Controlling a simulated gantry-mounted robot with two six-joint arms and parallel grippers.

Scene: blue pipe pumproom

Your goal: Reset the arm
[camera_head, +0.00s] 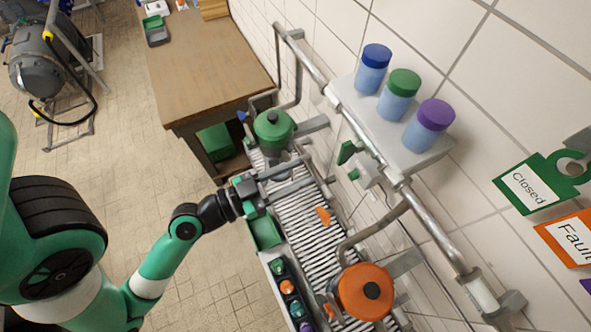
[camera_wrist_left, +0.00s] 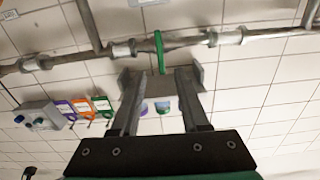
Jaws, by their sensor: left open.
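My left arm comes in from the left in the head view. My left gripper (camera_head: 304,176) is open and empty, its two grey fingers reaching right over the slatted grey rack (camera_head: 318,243). It sits just below the round green-topped vessel (camera_head: 273,128); whether it touches anything there is unclear. In the left wrist view the open fingers (camera_wrist_left: 158,76) have nothing between them but background. A green lever (camera_wrist_left: 160,52) on the wall pipe (camera_wrist_left: 75,58) shows beyond them. My right gripper is not in view.
An orange round vessel (camera_head: 365,290) stands at the rack's near end. A wall shelf (camera_head: 345,102) holds three lidded jars. A green valve handle (camera_head: 349,151) juts from the wall. A wooden table (camera_head: 205,70) stands behind.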

